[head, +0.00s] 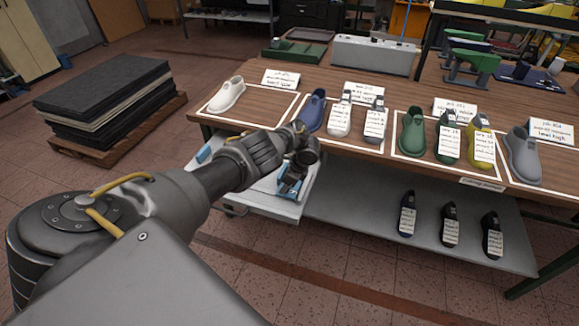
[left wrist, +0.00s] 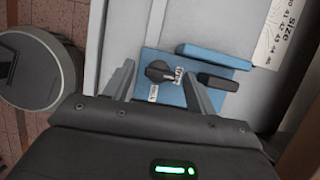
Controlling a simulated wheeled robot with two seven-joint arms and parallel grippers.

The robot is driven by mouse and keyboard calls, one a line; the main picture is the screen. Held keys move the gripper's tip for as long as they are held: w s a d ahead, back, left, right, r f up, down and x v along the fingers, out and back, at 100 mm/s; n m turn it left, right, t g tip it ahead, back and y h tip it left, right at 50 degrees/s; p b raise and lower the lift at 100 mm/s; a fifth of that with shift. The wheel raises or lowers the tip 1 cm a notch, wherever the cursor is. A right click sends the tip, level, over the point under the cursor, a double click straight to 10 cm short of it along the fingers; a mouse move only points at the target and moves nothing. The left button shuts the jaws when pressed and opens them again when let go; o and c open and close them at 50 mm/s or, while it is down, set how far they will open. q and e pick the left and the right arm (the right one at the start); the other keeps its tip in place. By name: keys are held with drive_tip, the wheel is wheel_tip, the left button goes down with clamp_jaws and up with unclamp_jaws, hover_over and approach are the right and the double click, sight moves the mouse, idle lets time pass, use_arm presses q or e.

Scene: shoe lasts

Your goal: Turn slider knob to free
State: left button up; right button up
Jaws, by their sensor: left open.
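The slider knob (left wrist: 158,71) is a small dark knob with a pointer on a blue plate (left wrist: 168,93). Small white labels (left wrist: 179,74) sit beside it, too small to read. My left gripper (left wrist: 162,82) is open, with one finger on each side of the knob; I cannot tell whether either touches it. A black handle-like piece (left wrist: 217,82) is to the right of the right finger. In the head view my left gripper (head: 291,188) is over the blue part of the grey device at the table's left; the knob is hidden there. My right gripper is not in view.
A light blue bar (left wrist: 213,56) and a printed size sheet (left wrist: 278,35) are near the knob. Shoe lasts, including a blue one (head: 312,111), stand on the wooden table (head: 318,75) behind my arm. Dark lasts (head: 450,225) lie on the lower shelf (head: 350,206).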

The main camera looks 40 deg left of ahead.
use_arm(q)
drive_tip(key=p+v, duration=0.2)
drive_tip(key=v, duration=0.8)
drive_tip(key=shift+r, duration=0.3)
